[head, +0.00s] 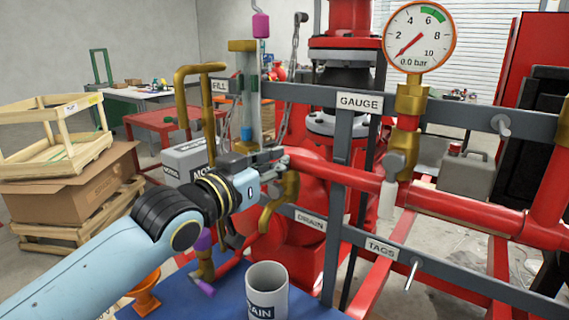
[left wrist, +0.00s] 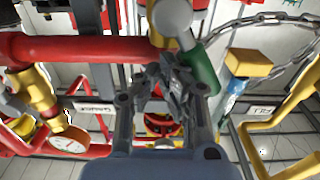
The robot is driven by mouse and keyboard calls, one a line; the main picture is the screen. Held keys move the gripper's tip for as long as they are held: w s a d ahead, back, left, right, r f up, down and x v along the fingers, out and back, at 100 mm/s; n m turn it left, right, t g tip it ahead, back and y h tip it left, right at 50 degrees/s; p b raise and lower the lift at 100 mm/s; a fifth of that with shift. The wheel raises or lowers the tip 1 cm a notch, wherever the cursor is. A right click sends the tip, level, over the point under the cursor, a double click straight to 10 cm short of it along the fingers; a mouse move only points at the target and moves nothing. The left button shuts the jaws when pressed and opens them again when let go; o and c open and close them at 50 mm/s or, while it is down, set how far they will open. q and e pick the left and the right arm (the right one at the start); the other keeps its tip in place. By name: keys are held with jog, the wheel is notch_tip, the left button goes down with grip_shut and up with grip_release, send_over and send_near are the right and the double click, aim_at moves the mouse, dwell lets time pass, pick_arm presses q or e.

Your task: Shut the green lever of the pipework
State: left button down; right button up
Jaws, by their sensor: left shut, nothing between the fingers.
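The green lever (left wrist: 201,68) shows in the left wrist view, slanting down to the right from a round grey valve part (left wrist: 172,16) by the red pipe (left wrist: 85,48). I cannot make it out in the head view, where my gripper covers that part of the pipework. My left gripper (left wrist: 170,85) is shut and empty, with its fingertips just left of the lever. I cannot tell whether they touch it. In the head view my left gripper (head: 270,160) is at the left end of the red horizontal pipe (head: 335,173), above a brass bent spout. My right gripper is not in view.
A grey rail with a GAUGE label (head: 360,102) crosses behind. The pressure gauge (head: 419,37) reads about zero. A chain (head: 297,60) hangs near my gripper. A DRAIN cup (head: 267,292) and orange funnel (head: 146,294) stand below.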

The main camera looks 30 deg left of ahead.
pick_arm(q)
jog(key=shift+a, duration=0.6)
jog(key=shift+w+a+f+p, duration=0.15)
jog(key=shift+a+p, duration=0.7)
jog(key=shift+a, duration=0.05)
jog(key=shift+a+f+p, duration=0.5)
jog(key=shift+a+p, duration=0.15)
jog(key=shift+a, duration=0.1)
jog(key=shift+w+a+p, duration=0.1)
jog(key=shift+a+p, duration=0.3)
jog(key=shift+a, duration=0.1)
jog(key=s+b, duration=0.8)
jog(key=s, duration=0.1)
jog(key=shift+a, duration=0.35)
